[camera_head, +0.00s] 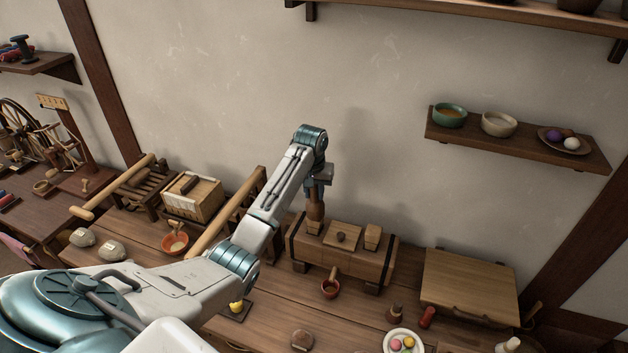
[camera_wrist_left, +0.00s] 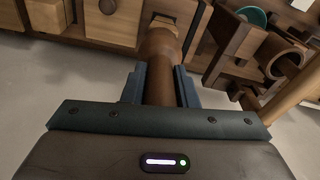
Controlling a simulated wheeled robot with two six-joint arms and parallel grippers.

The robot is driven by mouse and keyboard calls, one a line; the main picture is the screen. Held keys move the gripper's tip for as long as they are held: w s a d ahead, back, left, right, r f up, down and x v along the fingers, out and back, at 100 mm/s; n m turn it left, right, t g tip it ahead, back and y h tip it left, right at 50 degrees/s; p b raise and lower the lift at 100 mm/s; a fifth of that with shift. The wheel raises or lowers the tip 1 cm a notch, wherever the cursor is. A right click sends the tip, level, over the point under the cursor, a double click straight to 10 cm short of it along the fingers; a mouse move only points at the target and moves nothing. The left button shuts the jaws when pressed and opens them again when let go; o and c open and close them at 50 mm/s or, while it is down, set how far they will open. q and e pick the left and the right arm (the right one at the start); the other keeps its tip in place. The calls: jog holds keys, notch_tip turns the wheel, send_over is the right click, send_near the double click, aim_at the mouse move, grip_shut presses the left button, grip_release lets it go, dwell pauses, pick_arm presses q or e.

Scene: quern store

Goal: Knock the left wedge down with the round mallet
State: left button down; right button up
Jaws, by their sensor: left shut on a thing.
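My left gripper (camera_head: 317,186) is shut on the round mallet (camera_head: 315,211), a brown turned wooden tool held about upright with its thick end down. In the left wrist view the mallet (camera_wrist_left: 160,55) runs between the two dark fingers (camera_wrist_left: 160,85). Below it is a heavy wooden block (camera_head: 305,252) with dark bands. The left wedge (camera_head: 314,229) shows just under the mallet's lower end, largely covered; I cannot tell whether they touch. A knobbed middle piece (camera_head: 342,238) and a pale right wedge (camera_head: 372,237) stand to its right on the block. My right gripper is out of view.
A slatted wooden box (camera_head: 192,200) and an orange bowl (camera_head: 176,243) stand left of my arm. A wooden board (camera_head: 470,285) lies to the right. A wall shelf (camera_head: 515,140) holds bowls, above right.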

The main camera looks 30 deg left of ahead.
pick_arm(q)
jog(key=shift+w+r, duration=0.1)
jog(key=shift+r, duration=0.1)
notch_tip(320, 180, up, 2)
jog(key=shift+r+p, duration=0.15)
jog(key=shift+p, duration=0.3)
jog(key=shift+r, duration=0.55)
